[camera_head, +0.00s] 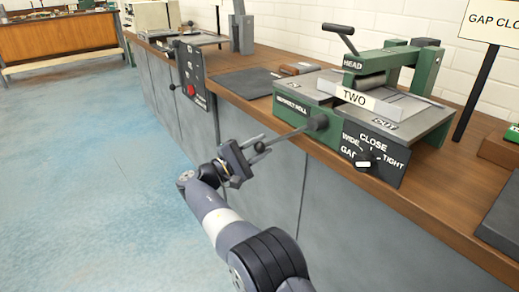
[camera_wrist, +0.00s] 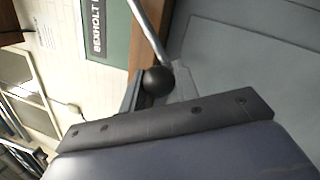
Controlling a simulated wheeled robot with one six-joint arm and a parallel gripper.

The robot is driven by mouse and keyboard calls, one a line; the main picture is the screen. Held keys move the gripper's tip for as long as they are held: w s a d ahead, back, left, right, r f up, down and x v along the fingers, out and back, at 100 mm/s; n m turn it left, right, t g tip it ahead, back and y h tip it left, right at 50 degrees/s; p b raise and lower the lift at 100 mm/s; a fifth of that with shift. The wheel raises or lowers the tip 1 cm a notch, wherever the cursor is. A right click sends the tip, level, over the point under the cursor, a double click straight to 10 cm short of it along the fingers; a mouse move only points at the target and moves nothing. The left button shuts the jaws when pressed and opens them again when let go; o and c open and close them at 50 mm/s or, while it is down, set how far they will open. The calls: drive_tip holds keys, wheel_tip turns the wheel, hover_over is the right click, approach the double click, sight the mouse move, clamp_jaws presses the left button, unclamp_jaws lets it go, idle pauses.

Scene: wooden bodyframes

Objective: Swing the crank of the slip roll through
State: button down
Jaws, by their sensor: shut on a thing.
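The slip roll (camera_head: 430,115) is a green and grey machine on the wooden bench, with labels such as "HEAD", "TWO" and "OUT". Its crank (camera_head: 290,136) is a grey rod that runs from a dark hub (camera_head: 318,122) on the machine's front down and left to a black ball knob (camera_head: 259,147). My gripper (camera_head: 254,149) is shut on the ball knob, in front of the bench edge. In the wrist view the black knob (camera_wrist: 157,81) sits between my fingers, and the rod (camera_wrist: 146,30) rises from it. The far finger is partly hidden behind the knob.
A small gap knob (camera_head: 363,160) is on the machine's front, right of the hub. A sign (camera_head: 495,22) stands at the right. Blue floor (camera_head: 90,160) is clear at left.

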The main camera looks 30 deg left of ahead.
drive_tip(key=shift+r, duration=0.25)
drive_tip(key=c, duration=1.1)
unclamp_jaws()
drive_tip(key=shift+a+f, duration=0.1)
drive_tip(key=p+v, duration=0.3)
drive_tip(key=v, duration=0.7)
drive_tip(key=shift+s, duration=0.35)
drive_tip(key=shift+w+a+f, duration=0.1)
drive_tip(key=shift+a, duration=0.05)
drive_tip(key=b+x, duration=0.3)
drive_tip(key=x, duration=0.7)
drive_tip(key=shift+w+d, duration=0.2)
drive_tip(key=shift+w, duration=0.1)
drive_tip(key=shift+s+d+f, duration=0.1)
drive_tip(key=shift+d+f, duration=0.05)
